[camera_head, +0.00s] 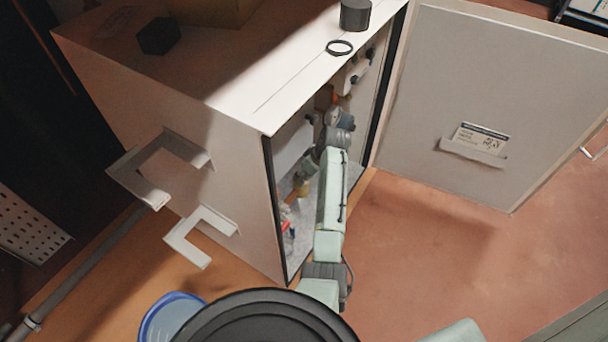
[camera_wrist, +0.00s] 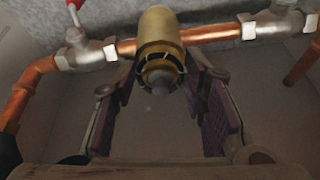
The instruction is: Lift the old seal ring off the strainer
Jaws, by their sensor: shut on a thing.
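In the wrist view the brass strainer (camera_wrist: 159,27) hangs from the copper pipe line, its end pointing toward me. A dark seal ring (camera_wrist: 160,53) sits around its lower end, with a grey rounded tip below. My gripper (camera_wrist: 160,78) has one finger on each side of that end, shut on the old seal ring. The exact contact is dim and hard to see. In the head view my arm reaches through the open front of the white cabinet (camera_head: 190,150), and the fingertips cannot be made out there. Another black ring (camera_head: 339,47) lies on the cabinet top.
A red-handled valve (camera_wrist: 75,35) and copper pipe (camera_wrist: 35,80) flank the strainer at the left; a pipe fitting (camera_wrist: 270,25) is at the right. The cabinet door (camera_head: 480,110) stands open at the right. A dark cylinder (camera_head: 355,15) and black block (camera_head: 159,36) stand on top.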

